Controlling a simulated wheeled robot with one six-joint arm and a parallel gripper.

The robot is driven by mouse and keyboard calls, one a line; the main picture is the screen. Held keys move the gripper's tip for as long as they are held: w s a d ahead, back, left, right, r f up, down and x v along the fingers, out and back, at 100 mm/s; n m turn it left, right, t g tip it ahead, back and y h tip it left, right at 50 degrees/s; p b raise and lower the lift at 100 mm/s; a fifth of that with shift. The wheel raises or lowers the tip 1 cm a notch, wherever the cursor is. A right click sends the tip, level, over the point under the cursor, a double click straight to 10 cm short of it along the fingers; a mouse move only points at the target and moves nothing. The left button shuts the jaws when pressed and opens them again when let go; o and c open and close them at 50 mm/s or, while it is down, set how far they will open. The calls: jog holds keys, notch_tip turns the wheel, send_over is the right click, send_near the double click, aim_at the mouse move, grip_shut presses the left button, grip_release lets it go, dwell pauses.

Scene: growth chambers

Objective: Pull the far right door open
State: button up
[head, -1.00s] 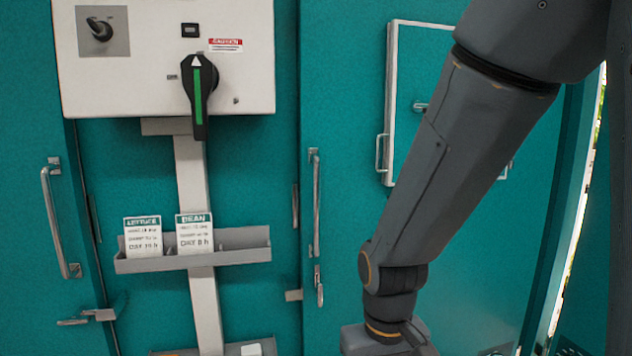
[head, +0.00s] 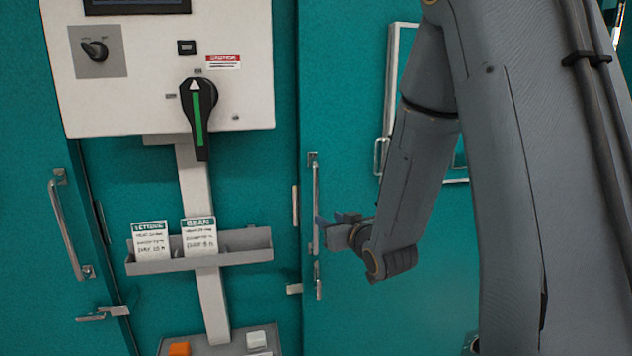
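The teal door on the right (head: 340,310) appears closed, with its left edge beside the control column. Its upright metal bar handle (head: 316,185) is near that edge, and a small latch lever (head: 318,282) hangs vertical below it. My gripper (head: 322,233) is at the lower part of the bar handle, coming from the right. The fingertips overlap the bar in the picture; whether they close around it is too small to tell. My arm hides much of the door and part of its framed window (head: 388,100).
A white control box (head: 150,60) with a black-green rotary switch (head: 199,108) juts out left of the door. Below are a grey card tray (head: 235,258) and a button panel (head: 218,346). Another teal door at left has a bar handle (head: 67,225) and a horizontal latch lever (head: 103,313).

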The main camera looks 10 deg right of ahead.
aim_at(318, 194)
jog(key=w+r+p, duration=0.1)
jog(key=w, duration=0.1)
jog(key=w+a+r+t+p, duration=0.1)
jog(key=w+r, duration=0.1)
jog(key=w, duration=0.1)
jog(key=w+a+r+t+y+p, duration=0.1)
jog(key=w, duration=0.2)
jog(key=shift+r+p, duration=0.3)
jog(key=shift+p, duration=0.05)
